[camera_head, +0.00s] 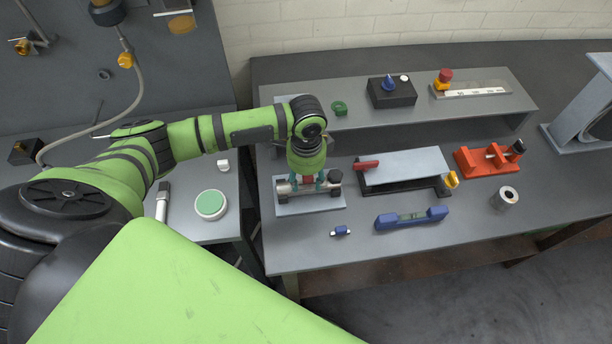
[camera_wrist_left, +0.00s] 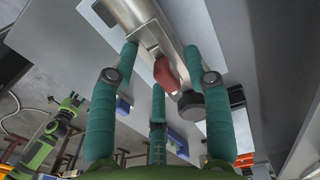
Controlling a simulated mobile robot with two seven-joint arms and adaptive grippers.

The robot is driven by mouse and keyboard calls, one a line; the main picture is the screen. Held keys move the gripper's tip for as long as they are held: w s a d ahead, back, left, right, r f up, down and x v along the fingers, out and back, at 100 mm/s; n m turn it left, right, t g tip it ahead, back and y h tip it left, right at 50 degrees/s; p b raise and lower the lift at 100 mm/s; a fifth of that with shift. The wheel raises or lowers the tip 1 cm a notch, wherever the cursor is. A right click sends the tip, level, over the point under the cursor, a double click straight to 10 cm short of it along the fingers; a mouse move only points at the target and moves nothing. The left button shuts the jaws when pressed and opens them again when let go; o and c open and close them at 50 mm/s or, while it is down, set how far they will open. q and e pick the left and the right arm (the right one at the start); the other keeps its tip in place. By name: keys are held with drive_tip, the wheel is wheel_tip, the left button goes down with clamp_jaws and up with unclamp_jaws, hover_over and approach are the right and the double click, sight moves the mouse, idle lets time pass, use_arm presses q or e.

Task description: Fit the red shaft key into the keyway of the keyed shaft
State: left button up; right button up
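The keyed shaft (camera_head: 290,186) is a silvery cylinder with dark ends, lying across supports on a pale grey plate (camera_head: 312,207) near the left end of the table. It crosses the top of the left wrist view (camera_wrist_left: 132,14). The red shaft key (camera_wrist_left: 165,74) is at the shaft, between my finger tips. In the head view a bit of red (camera_head: 308,180) shows under the gripper. I cannot tell whether the key sits fully in the keyway. My left gripper (camera_head: 308,183) is above the shaft, its teal fingers (camera_wrist_left: 160,62) spread around the key, apparently apart from it. My right gripper is not in view.
A raised shelf behind holds a green ring (camera_head: 339,108), a black box with a blue knob (camera_head: 390,93) and a red-topped button (camera_head: 445,76). To the right are a red-handled fixture (camera_head: 405,163), an orange vice (camera_head: 488,159), a blue level (camera_head: 411,218) and a metal cylinder (camera_head: 506,198).

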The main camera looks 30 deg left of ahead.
use_arm(q)
drive_tip(key=shift+r, duration=0.1)
wheel_tip(320, 180, up, 12)
idle(0.5)
idle(0.8)
